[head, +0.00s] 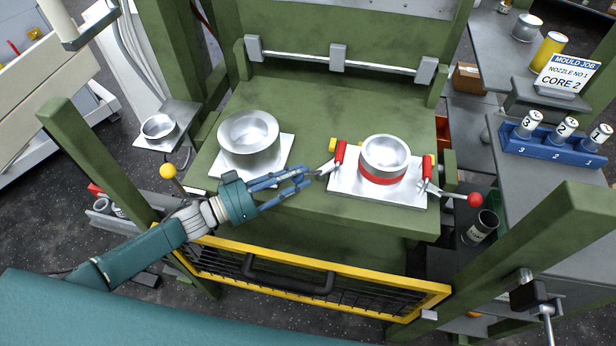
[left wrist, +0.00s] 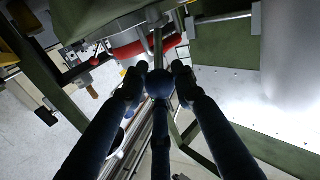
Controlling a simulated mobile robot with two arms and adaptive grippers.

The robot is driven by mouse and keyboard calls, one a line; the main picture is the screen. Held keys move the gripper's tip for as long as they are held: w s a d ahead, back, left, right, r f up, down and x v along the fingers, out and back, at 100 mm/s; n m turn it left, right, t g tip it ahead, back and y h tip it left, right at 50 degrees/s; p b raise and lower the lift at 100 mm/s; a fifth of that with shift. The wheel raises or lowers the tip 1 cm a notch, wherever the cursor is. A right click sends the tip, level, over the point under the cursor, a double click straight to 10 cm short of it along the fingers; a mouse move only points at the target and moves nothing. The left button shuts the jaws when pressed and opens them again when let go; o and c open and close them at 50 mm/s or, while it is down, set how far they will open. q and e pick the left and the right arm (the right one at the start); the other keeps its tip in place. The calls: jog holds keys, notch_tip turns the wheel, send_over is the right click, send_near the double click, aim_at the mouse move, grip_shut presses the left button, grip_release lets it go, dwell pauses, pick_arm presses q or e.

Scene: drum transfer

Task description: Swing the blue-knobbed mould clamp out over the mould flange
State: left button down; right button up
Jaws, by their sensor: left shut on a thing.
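The mould (head: 384,152) is a silver ring with a red band. It stands on a pale base plate (head: 345,184) on the green press table. My left gripper (head: 312,173) is shut at the left edge of this plate, beside a short metal clamp arm (head: 326,167). In the left wrist view a dark blue knob (left wrist: 159,83) sits between the fingertips of my left gripper (left wrist: 157,78), with a metal rod beyond it. The mould and its red band (left wrist: 135,48) show behind. In the head view the knob is hidden by the fingers. My right gripper is out of view.
Red-handled clamps (head: 340,152) flank the mould. A silver pot (head: 248,138) on its own plate stands to the left. A red-knobbed lever (head: 474,200) sticks out at the right. A yellow-framed guard (head: 300,285) runs along the front, below the table.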

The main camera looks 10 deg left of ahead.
pick_arm(q)
jog(key=shift+w+r, duration=0.2)
jog(key=shift+r, duration=0.2)
jog(key=c, duration=1.4)
grip_release()
jog(key=shift+s+a+f, duration=0.2)
jog(key=shift+s+f, duration=0.05)
jog(key=shift+f, duration=0.05)
jog(key=v, duration=1.1)
jog(key=shift+a, duration=0.25)
jog(key=shift+s+r, duration=0.1)
jog(key=shift+s, duration=0.05)
